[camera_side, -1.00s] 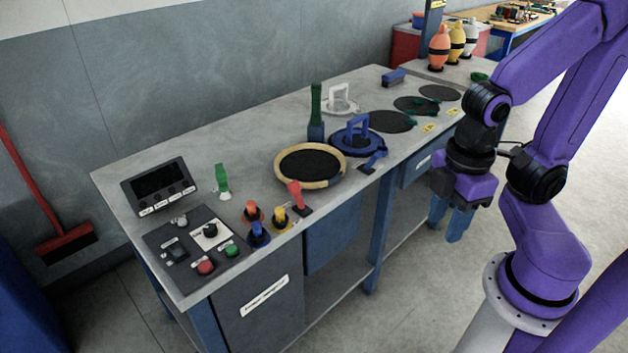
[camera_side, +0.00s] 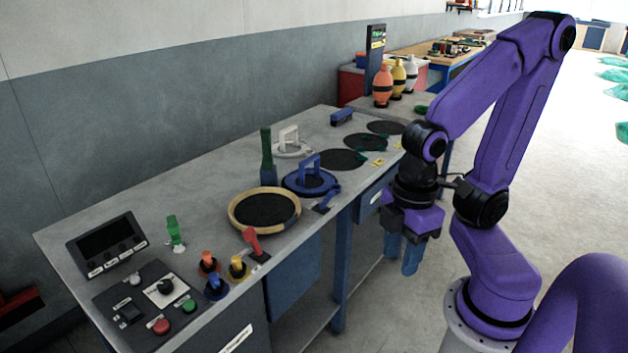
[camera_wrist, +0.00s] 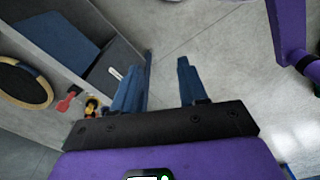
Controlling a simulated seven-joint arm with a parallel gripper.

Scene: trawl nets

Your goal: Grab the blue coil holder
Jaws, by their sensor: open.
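The blue coil holder (camera_side: 296,184), a round blue base with an upright blue loop handle, stands on the grey workbench (camera_side: 205,198) in the side view. A white holder (camera_side: 291,149) of similar shape stands behind it. My gripper (camera_side: 402,262) hangs beside the bench's front edge, to the right of the blue holder and apart from it, fingers pointing down. In the wrist view my gripper (camera_wrist: 162,68) is open, with only bare floor between its blue fingers. I cannot make out the blue holder in the wrist view.
A wooden-rimmed black disc (camera_side: 239,222), a green-necked bottle (camera_side: 267,155), a blue-handled lever (camera_side: 326,199) and a red lever (camera_side: 253,242) surround the blue holder. Dark round mats (camera_side: 343,160) lie to its right. A control panel (camera_side: 147,303) is at the front left.

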